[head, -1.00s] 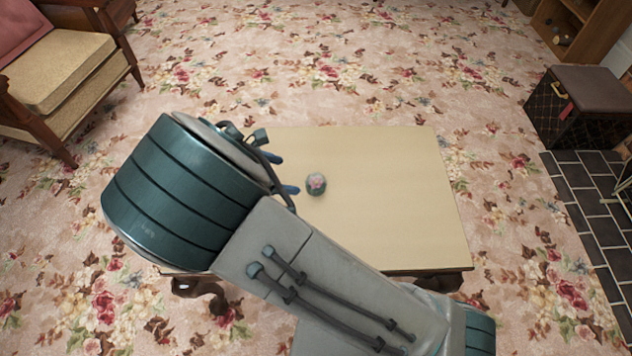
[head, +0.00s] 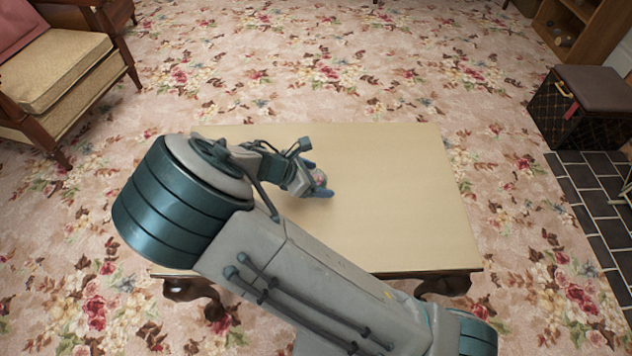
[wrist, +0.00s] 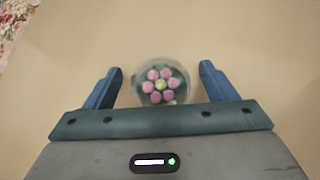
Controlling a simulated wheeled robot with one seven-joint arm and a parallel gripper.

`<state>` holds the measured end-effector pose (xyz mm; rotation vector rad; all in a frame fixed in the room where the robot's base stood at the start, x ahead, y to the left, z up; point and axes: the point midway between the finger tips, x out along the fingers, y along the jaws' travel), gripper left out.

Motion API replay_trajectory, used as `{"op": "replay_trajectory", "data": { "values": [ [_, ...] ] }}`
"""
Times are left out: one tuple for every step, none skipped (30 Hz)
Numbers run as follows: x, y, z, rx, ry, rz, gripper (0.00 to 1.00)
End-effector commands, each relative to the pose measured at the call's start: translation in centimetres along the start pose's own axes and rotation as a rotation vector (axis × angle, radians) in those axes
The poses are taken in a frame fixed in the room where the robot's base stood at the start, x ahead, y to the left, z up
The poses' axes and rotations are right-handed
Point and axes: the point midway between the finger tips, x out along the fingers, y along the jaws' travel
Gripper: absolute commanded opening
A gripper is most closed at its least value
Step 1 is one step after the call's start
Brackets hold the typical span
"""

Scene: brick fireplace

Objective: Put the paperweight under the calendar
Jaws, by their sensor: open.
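The paperweight (head: 319,178) is a small round glass piece with a pink flower pattern, resting on the table top. In the wrist view the paperweight (wrist: 160,82) sits between my two blue fingers, with clear gaps on both sides. My gripper (head: 318,178) is open around it; the gripper (wrist: 160,85) also shows in the wrist view with nothing clamped. My gripper partly covers the paperweight in the head view. No calendar is seen in either view.
The pale table (head: 400,200) is otherwise bare where it shows; my arm covers its near left part. An armchair (head: 60,70) stands at the far left. A dark box with a brown lid (head: 585,110) stands at the right, by dark tiles (head: 590,185). Floral carpet surrounds the table.

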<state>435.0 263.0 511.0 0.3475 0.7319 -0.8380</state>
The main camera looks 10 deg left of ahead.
Motion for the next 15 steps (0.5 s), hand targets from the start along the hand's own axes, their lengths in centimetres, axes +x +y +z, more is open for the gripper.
{"op": "replay_trajectory", "data": {
  "values": [
    [0.02, 0.00, 0.03, 0.000, 0.000, 0.000, 0.79],
    [0.00, 0.00, 0.04, 0.000, 0.000, 0.000, 0.79],
    [-0.02, 0.00, 0.05, 0.000, 0.000, 0.000, 0.79],
    [-0.03, 0.00, 0.05, 0.000, 0.000, 0.000, 0.79],
    [-0.03, 0.00, 0.05, 0.000, 0.000, 0.000, 0.79],
    [-0.03, -0.01, 0.04, 0.000, 0.000, 0.000, 0.70],
    [-0.04, -0.01, 0.04, 0.000, 0.000, 0.000, 0.62],
    [-0.04, -0.01, 0.04, 0.000, 0.000, 0.000, 0.54],
    [-0.04, -0.01, 0.04, 0.000, 0.000, 0.000, 0.42],
    [-0.04, -0.01, 0.04, 0.000, 0.000, 0.000, 0.34],
    [-0.04, -0.01, 0.04, 0.000, 0.000, 0.000, 0.26],
    [-0.04, -0.01, 0.04, 0.000, 0.000, 0.000, 0.21],
    [-0.06, 0.01, 0.08, 0.000, 0.000, 0.000, 0.21],
    [-0.06, 0.01, 0.08, 0.000, 0.000, 0.000, 0.17],
    [-0.06, 0.01, 0.08, 0.000, 0.000, 0.000, 0.17]
  ]
}}
